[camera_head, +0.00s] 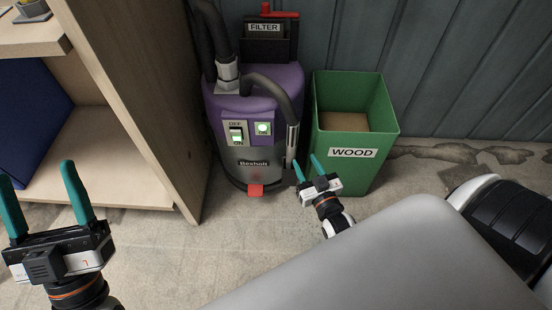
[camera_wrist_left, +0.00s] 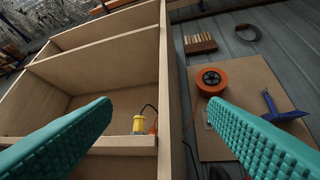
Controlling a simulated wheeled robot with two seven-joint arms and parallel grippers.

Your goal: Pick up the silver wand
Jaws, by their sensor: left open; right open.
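The silver wand (camera_head: 291,146) is the metal tube at the end of the dark hose, hanging at the right front of the purple and grey vacuum (camera_head: 258,100). My right gripper (camera_head: 306,161) is open, with its teal fingers just right of and below the wand's lower end, in front of the green bin. I cannot tell whether a finger touches the wand; nothing shows between the fingers. My left gripper (camera_head: 36,173) is open and empty at the lower left, far from the wand. Its teal fingers also show in the left wrist view (camera_wrist_left: 160,104).
A green bin (camera_head: 357,160) marked WOOD stands close right of the vacuum. A wooden shelf unit (camera_head: 145,95) stands at left. The left wrist view shows wooden compartments (camera_wrist_left: 100,65), an orange reel (camera_wrist_left: 211,80) and a blue clamp (camera_wrist_left: 282,110). Some floor (camera_head: 200,240) is clear.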

